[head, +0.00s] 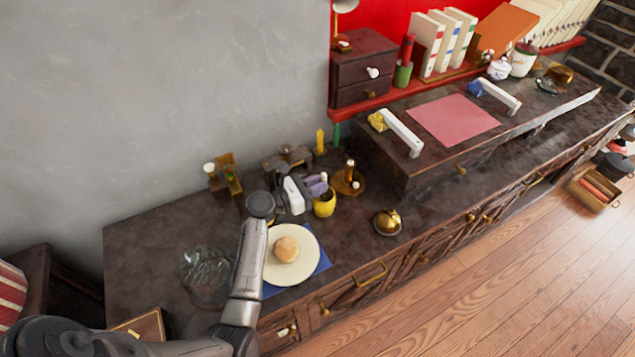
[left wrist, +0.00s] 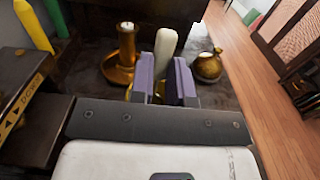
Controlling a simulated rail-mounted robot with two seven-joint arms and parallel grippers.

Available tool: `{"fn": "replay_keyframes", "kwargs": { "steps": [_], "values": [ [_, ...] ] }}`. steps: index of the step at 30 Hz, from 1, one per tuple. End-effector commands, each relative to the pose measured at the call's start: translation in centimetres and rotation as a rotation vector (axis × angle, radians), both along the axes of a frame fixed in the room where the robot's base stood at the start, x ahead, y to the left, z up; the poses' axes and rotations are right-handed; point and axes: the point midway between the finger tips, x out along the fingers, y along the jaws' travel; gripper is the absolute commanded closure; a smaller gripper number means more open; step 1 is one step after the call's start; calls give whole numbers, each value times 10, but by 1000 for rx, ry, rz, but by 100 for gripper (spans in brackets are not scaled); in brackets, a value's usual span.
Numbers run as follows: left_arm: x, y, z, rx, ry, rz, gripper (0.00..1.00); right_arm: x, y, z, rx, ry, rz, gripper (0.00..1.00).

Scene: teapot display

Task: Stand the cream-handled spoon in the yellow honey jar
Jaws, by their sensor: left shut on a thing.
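The yellow honey jar (head: 324,208) stands on the dark counter, to the right of the plate in the head view. My left gripper (head: 317,186) is just above the jar's mouth. In the left wrist view its purple fingers (left wrist: 164,70) are shut on the cream-handled spoon (left wrist: 166,45), whose pale handle sticks up between them. The spoon's lower end is hidden by the fingers and gripper body, so I cannot tell whether it is inside the jar. My right gripper is not in view.
A brass candlestick (head: 349,180) stands close right of the jar; a small brass pot (head: 387,222) is farther right. A cream plate with a bun (head: 286,249) lies left of the jar. A yellow candle (head: 320,141) stands behind. Counter between jar and brass pot is clear.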

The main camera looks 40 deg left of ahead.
Motion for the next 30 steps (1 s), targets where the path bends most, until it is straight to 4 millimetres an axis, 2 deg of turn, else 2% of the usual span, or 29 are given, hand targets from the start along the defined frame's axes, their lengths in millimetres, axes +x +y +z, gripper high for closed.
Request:
{"fn": "replay_keyframes", "kwargs": {
  "steps": [8,9,18,26,30],
  "values": [
    [0,0,-1,0,0,0,100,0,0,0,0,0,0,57],
    [0,0,-1,0,0,0,81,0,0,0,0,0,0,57],
    [0,0,-1,0,0,0,53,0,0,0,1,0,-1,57],
    [0,0,1,1,0,0,53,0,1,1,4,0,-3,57],
    [0,0,15,1,0,0,53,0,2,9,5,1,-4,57]
  ]
}}
